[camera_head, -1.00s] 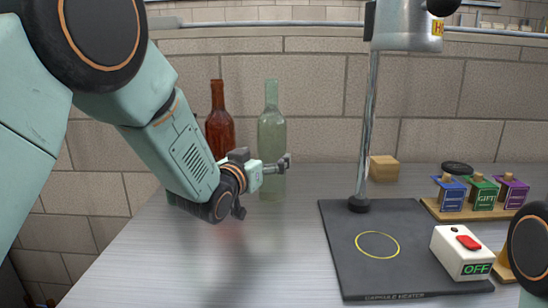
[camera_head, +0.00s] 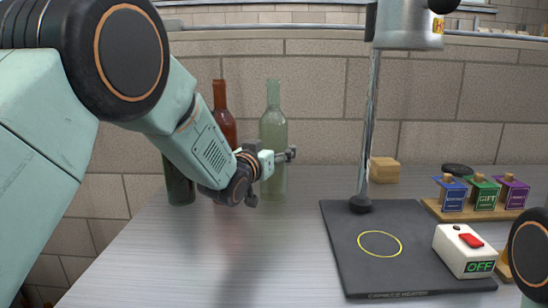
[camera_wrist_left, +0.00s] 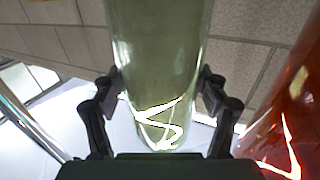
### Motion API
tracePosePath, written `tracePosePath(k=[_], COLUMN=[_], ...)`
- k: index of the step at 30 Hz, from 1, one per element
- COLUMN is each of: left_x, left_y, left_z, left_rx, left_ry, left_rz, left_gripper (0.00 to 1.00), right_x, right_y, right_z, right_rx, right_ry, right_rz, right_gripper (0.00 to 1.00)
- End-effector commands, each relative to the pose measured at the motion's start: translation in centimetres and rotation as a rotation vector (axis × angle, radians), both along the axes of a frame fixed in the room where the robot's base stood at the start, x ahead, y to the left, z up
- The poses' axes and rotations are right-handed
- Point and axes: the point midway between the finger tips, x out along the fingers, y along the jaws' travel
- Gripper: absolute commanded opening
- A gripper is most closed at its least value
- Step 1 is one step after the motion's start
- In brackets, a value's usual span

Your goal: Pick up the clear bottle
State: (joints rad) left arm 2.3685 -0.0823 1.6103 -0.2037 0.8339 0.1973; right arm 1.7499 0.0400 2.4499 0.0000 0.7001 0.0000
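The clear bottle (camera_head: 273,125), pale greenish and see-through, stands upright on the table by the wall. My left gripper (camera_head: 271,176) is at its lower body, in front of it in the head view. In the left wrist view the bottle (camera_wrist_left: 160,70) fills the space between the two spread fingers of my left gripper (camera_wrist_left: 160,80). The fingers flank the glass closely; whether they touch it is unclear. My right gripper is out of view.
A red-brown bottle (camera_head: 221,102) stands just left of the clear one, partly behind my arm. A dark green bottle (camera_head: 180,187) is farther left. Right are a black heater plate (camera_head: 350,240) with a post, a switch box (camera_head: 463,250), a wooden block (camera_head: 384,170) and small labelled boxes (camera_head: 483,193).

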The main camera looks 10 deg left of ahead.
Motion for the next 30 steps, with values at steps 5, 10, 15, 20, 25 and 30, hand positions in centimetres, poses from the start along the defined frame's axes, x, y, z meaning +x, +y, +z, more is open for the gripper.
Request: tracePosePath(k=[5,10,15,20,25,30], left_x=[-0.02,-0.01,-0.01,-0.01,0.09,0.08], left_y=[0.02,0.02,0.01,0.01,0.01,0.01], left_z=[0.03,0.11,0.14,0.17,0.81,0.78], left_rx=[0.000,0.000,-0.001,-0.001,-0.003,-0.002], left_ry=[-0.001,-0.002,-0.003,-0.003,-0.018,-0.016], left_rz=[0.000,0.000,0.000,0.000,0.000,0.000], left_gripper=[0.55,0.41,0.26,0.13,0.02,0.02], right_x=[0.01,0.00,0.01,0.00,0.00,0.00], right_y=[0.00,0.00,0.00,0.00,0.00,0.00], right_z=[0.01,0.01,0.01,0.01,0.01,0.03], right_rx=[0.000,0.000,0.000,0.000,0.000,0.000], right_ry=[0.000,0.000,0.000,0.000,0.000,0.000], right_rz=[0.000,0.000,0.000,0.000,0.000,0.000], right_gripper=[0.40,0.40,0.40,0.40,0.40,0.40])
